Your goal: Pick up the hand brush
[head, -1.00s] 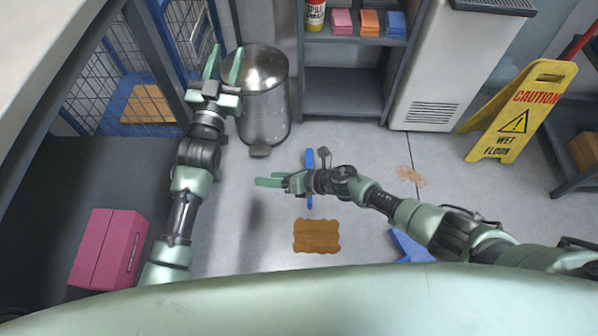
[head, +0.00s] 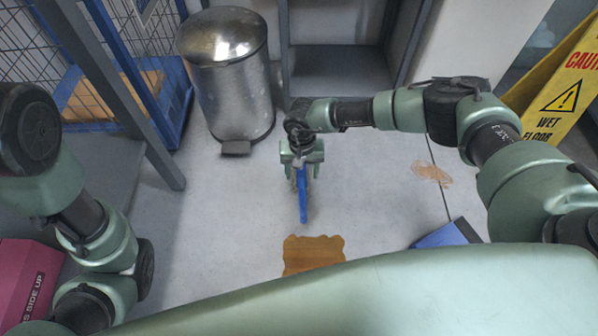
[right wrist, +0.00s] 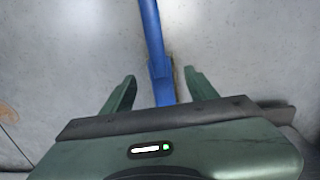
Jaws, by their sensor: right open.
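The hand brush (head: 303,204) has a long blue handle and lies on the grey floor. The handle points toward me. My right gripper (head: 302,172) points down over the brush, and its palm hides the far end. In the right wrist view the open fingers (right wrist: 154,92) stand on either side of the blue brush (right wrist: 154,40), with a gap on both sides. No grip on it shows. My left arm shows at the left, but its gripper is not in view.
A metal pedal bin (head: 230,85) stands left of the right gripper. A brown wavy-edged board (head: 313,253) lies nearer me. A blue object (head: 446,236), perhaps a dustpan, and a pale brown spill (head: 431,173) are to the right. A yellow caution sign (head: 560,95) stands at far right.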

